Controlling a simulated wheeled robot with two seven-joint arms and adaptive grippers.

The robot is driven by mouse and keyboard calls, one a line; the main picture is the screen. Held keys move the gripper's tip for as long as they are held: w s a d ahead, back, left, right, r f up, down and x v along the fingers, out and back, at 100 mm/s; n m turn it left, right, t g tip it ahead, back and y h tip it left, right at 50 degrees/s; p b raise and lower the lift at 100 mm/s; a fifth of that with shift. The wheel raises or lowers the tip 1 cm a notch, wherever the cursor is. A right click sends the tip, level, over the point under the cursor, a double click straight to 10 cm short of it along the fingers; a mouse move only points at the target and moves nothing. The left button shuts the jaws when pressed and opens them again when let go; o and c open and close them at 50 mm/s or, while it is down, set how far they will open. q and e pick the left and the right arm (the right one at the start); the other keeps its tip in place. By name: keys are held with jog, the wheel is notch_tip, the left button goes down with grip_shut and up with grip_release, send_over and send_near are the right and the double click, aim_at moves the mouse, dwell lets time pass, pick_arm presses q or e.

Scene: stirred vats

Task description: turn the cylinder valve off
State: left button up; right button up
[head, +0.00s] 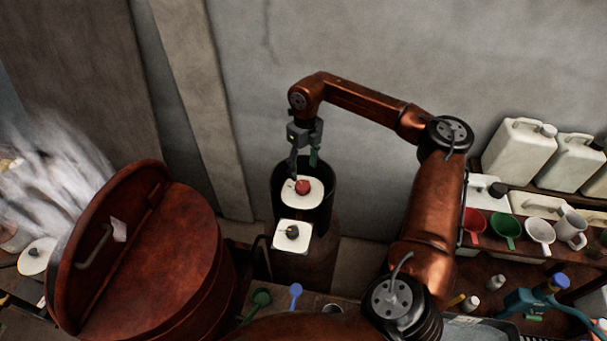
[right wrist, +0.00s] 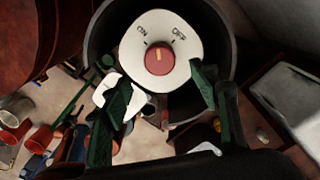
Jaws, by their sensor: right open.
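The cylinder valve has a red knob (head: 302,187) on a white plate (head: 290,200), inside a black collar (head: 331,188) atop a brown cylinder (head: 312,262). In the right wrist view the red knob (right wrist: 159,59) carries a yellowish mark; the plate (right wrist: 127,53) reads ON to the upper left and OFF to the upper right. The mark looks roughly upright, between the two words. My right gripper (head: 303,163) is open just above the knob. Its green fingertips (right wrist: 160,85) are spread to either side, apart from the knob. My left gripper is not in view.
A second white plate with a dark knob (head: 292,232) sits just in front of the valve. Shelves at right hold white jugs (head: 518,146) and coloured cups (head: 506,229). A grey wall is behind.

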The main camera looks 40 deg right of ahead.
aim_at(303, 184)
notch_tip(303, 184, down, 8)
jog(key=shift+a+p, duration=0.15)
jog(key=shift+p, duration=0.6)
jog(key=c, duration=1.2)
